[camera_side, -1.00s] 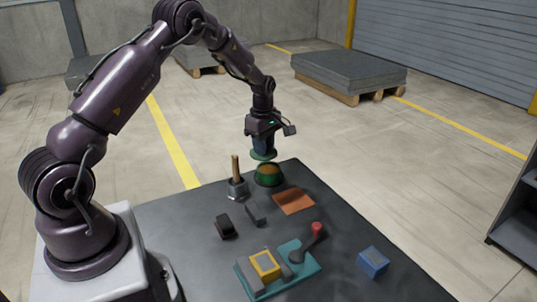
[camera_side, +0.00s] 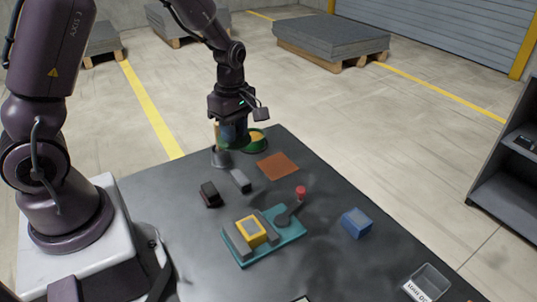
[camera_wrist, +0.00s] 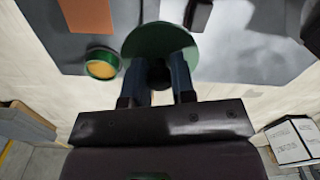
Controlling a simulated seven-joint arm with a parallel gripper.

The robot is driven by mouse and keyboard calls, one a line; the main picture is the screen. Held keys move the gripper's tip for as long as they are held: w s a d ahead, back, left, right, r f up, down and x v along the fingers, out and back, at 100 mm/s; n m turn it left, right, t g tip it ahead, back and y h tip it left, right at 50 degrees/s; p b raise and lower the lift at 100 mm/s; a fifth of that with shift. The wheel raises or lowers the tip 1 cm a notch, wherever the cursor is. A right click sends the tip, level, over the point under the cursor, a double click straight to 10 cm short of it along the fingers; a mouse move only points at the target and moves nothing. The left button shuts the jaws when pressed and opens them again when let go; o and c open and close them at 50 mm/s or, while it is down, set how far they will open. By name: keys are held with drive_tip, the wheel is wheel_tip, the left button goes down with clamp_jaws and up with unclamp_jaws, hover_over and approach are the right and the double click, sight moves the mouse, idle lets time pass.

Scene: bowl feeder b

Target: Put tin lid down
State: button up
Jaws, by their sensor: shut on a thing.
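My gripper (camera_side: 235,142) is shut on the green tin lid (camera_wrist: 150,38), which shows as a round disc between and beyond the fingers in the wrist view. In the side view the fingers mostly hide the lid. The open green tin (camera_wrist: 102,63) with orange-yellow contents stands beside the lid, apart from it in the wrist view. In the side view the tin (camera_side: 259,144) is just right of my gripper at the table's far corner. The gap between lid and table cannot be told.
A grey pot (camera_side: 220,157) stands close left of my gripper. An orange-brown mat (camera_side: 278,166), grey block (camera_side: 241,181), black object (camera_side: 210,194), teal fixture (camera_side: 290,237) with a red-knobbed lever, blue box (camera_side: 356,223) and clear bin (camera_side: 431,280) are on the dark table.

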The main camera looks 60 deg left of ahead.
drive_tip(key=shift+s+d+f+n, duration=0.1)
drive_tip(key=shift+d+f+n, duration=0.45)
drive_tip(key=shift+f, duration=0.25)
drive_tip(key=w+a+f, duration=0.2)
drive_tip(key=w+f, duration=0.1)
drive_tip(key=w, duration=0.5)
hover_over(277, 166)
wheel_tip(277, 166, down, 6)
drive_tip(key=shift+s+f, duration=0.1)
drive_tip(key=shift+f, duration=1.75)
drive_tip(key=shift+f, duration=0.15)
drive_tip(key=o, duration=0.9)
